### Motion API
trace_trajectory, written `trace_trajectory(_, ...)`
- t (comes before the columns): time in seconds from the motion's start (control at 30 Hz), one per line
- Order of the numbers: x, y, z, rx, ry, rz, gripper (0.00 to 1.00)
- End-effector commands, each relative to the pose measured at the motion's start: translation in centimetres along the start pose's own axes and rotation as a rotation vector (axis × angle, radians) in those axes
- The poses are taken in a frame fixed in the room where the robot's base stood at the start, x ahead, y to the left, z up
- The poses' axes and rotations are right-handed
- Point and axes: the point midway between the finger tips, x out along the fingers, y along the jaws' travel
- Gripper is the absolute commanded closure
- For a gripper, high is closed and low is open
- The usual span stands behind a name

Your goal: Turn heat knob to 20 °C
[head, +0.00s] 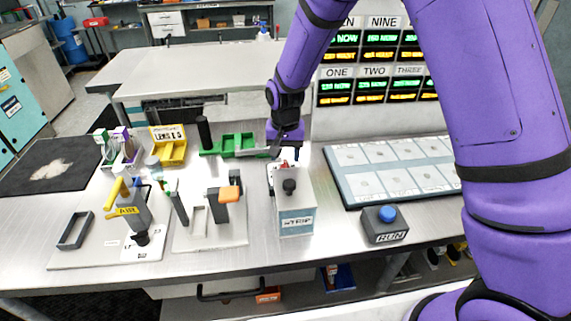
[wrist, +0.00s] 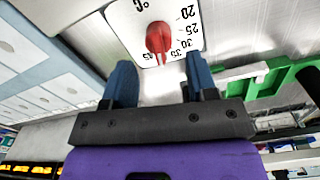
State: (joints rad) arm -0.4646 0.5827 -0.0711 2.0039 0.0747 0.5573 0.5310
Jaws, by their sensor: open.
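The red heat knob (wrist: 158,37) sits on a white dial plate (wrist: 128,30) marked °C in the wrist view. Its narrow pointer faces down in that picture, between the 35 and 45 marks. The 20 mark is at the upper right of the dial. My gripper (wrist: 161,78) is open and empty, with one blue finger on each side below the knob, apart from it. In the head view, my gripper (head: 286,152) is above the back of the light box labelled STRIP (head: 296,208). A little red of the knob (head: 285,165) shows there, partly hidden.
A black knob (head: 289,186) stands on the front of the same box. A green fixture (head: 236,144) is close on the left. A tray of pale tiles (head: 345,188) and a blue-buttoned RUN box (head: 385,226) are on the right.

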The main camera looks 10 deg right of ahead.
Motion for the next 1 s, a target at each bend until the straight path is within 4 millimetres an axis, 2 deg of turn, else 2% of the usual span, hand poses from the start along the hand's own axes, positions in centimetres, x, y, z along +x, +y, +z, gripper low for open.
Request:
trace_trajectory(0.1,1.9,0.0,0.0,0.000,-0.002,0.001,0.47)
trace_trajectory(0.3,3.7,0.0,0.0,0.000,0.000,0.000,0.47)
trace_trajectory(0.67,4.2,0.0,0.0,0.000,0.001,0.000,0.47)
trace_trajectory(0.87,4.1,0.0,0.0,0.000,0.001,0.000,0.91)
trace_trajectory(1.0,4.1,0.0,0.0,-0.002,0.001,0.000,0.93)
